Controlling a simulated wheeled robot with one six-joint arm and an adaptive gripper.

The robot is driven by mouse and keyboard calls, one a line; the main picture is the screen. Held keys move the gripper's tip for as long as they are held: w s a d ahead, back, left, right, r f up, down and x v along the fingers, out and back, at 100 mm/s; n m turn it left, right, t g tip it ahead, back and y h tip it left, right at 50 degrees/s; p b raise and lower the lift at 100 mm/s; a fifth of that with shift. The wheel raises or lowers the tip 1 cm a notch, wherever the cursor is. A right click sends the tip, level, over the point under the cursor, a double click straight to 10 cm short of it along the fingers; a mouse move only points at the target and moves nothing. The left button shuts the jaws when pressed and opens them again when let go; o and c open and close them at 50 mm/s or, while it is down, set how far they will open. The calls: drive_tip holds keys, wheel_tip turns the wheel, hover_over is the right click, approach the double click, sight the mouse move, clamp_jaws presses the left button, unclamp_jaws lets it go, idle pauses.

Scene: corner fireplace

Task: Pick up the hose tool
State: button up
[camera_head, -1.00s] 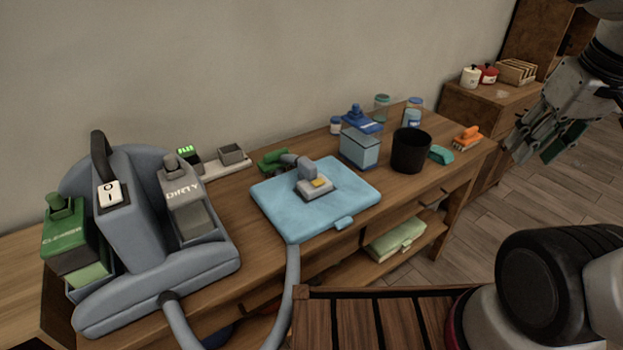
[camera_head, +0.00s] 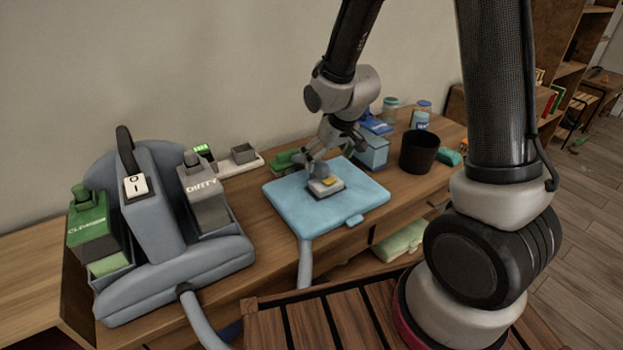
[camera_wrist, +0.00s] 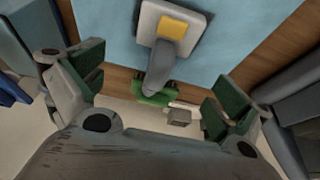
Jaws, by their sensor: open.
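The hose tool (camera_head: 325,186) is a grey handle with a flat light head and a yellow patch. It lies on the light blue pad (camera_head: 283,205) on the wooden table. In the wrist view the hose tool (camera_wrist: 160,68) lies between the spread fingers, with its head at the top and its handle pointing down the picture. My gripper (camera_head: 325,156) is just above the handle, and part of the handle is hidden behind it. In the wrist view my gripper (camera_wrist: 160,98) is open, with green pads well apart and nothing held. I see no contact with the tool.
The grey cleaning machine (camera_head: 150,225) stands at the left, with its hose (camera_head: 203,325) running down from it. A blue box (camera_head: 372,152) and a black cup (camera_head: 419,152) stand right of the pad. A green brush (camera_wrist: 155,98) lies behind the handle.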

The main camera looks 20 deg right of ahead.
sight(319, 172)
drive_tip(key=shift+x, duration=3.8)
drive_tip(key=shift+a, duration=0.1)
drive_tip(key=shift+w, duration=0.1)
drive_tip(key=c, duration=1.3)
drive_tip(key=shift+c, duration=0.2)
drive_tip(key=shift+r, duration=0.2)
